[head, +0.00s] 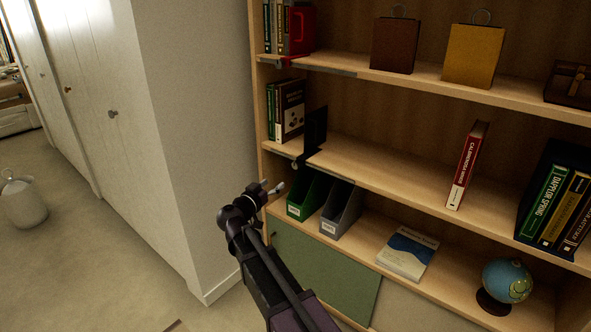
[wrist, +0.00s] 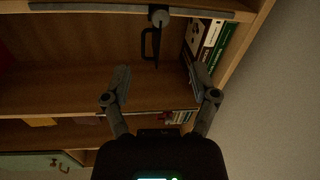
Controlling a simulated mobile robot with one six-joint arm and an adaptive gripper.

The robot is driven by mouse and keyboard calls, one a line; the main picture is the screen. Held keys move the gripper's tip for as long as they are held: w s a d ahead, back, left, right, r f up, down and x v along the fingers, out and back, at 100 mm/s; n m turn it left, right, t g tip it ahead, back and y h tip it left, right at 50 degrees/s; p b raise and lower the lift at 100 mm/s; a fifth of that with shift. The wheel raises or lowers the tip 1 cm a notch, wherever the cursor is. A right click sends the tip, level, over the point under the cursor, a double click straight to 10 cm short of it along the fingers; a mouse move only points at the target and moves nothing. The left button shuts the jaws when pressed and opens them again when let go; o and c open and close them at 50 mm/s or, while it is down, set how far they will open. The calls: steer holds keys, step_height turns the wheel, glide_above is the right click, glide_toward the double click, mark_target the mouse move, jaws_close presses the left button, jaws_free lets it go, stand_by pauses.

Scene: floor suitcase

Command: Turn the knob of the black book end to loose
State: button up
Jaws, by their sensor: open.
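The black book end (head: 315,128) stands on the middle shelf, just right of a row of books. It also shows in the wrist view (wrist: 152,44). Its knob (wrist: 158,17) is a small dark round end at the grey rail, near the top of the wrist view. In the head view the knob (head: 296,164) is small at the shelf's front edge. My gripper (head: 275,187) is below and in front of that edge.
Books (head: 289,110) stand left of the book end. A red book end (head: 301,30) is on the upper shelf. Green and grey file holders (head: 341,209) stand on the lower shelf near my gripper. A leaning red book (head: 467,167) stands farther right. The wall (head: 195,130) is close at left.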

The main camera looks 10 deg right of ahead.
mark_target(295, 166)
steer(key=shift+w, duration=0.1)
steer(key=shift+x, duration=6.85)
steer(key=shift+d, duration=0.1)
jaws_close()
